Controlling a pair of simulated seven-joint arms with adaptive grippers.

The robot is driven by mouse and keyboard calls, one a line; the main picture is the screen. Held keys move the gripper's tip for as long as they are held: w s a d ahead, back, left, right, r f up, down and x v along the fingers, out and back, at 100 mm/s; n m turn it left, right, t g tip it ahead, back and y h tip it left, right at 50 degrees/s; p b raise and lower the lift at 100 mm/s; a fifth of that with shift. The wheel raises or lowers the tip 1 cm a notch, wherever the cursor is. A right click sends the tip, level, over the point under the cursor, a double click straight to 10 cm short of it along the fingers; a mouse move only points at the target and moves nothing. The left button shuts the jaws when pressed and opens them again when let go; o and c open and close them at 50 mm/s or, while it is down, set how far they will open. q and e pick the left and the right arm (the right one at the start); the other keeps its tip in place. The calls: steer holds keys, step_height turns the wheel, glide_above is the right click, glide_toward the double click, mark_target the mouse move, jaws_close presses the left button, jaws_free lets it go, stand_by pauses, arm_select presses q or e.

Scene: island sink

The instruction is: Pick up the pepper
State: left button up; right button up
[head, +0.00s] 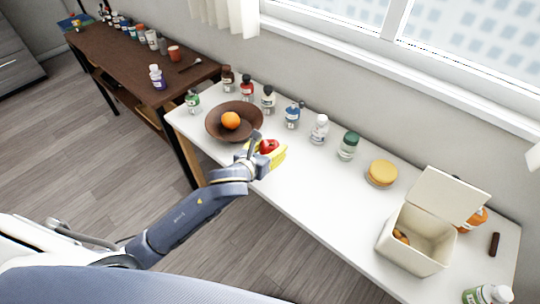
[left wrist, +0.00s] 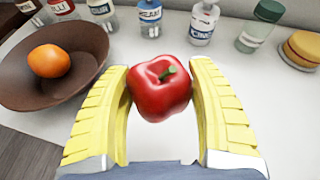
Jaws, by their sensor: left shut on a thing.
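The pepper is red with a green stem. In the left wrist view the pepper (left wrist: 160,88) sits between the two yellow fingers of my left gripper (left wrist: 162,100), which is shut on it. In the head view the pepper (head: 268,146) shows partly behind the fingers of my left gripper (head: 266,155), over the white table near its front edge, right of the brown bowl. I cannot tell whether the pepper touches the table. My right gripper is not in view.
A brown bowl (head: 214,122) with an orange (head: 230,120) stands left of the gripper. Several bottles line the back of the white table (head: 310,190). The table's middle is clear.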

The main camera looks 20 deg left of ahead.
mark_target(269, 141)
arm_select(q)
step_height(269, 141, up, 15)
steer(key=shift+f, duration=0.15)
stand_by(0.4)
steer(key=w+a+f, duration=0.2)
steer(key=w+a, duration=0.2)
steer(key=a, duration=0.3)
steer(key=w+a+f+y, duration=0.1)
steer(key=w+a+f, duration=0.1)
steer(key=w+a, duration=0.4)
steer(key=w+a+f, duration=0.2)
steer(key=w+a, duration=0.1)
steer(key=a, duration=0.6)
steer(key=shift+h, duration=0.5)
steer(key=shift+w+d+f, duration=0.1)
steer(key=shift+d+f, duration=0.25)
steer(key=shift+f, duration=0.6)
steer(key=shift+w+d+f, duration=0.1)
steer(key=shift+d+f, duration=0.2)
steer(key=shift+f, duration=0.6)
steer(key=shift+w+d+f, duration=0.1)
steer(key=shift+d+f, duration=0.25)
steer(key=shift+f, duration=0.6)
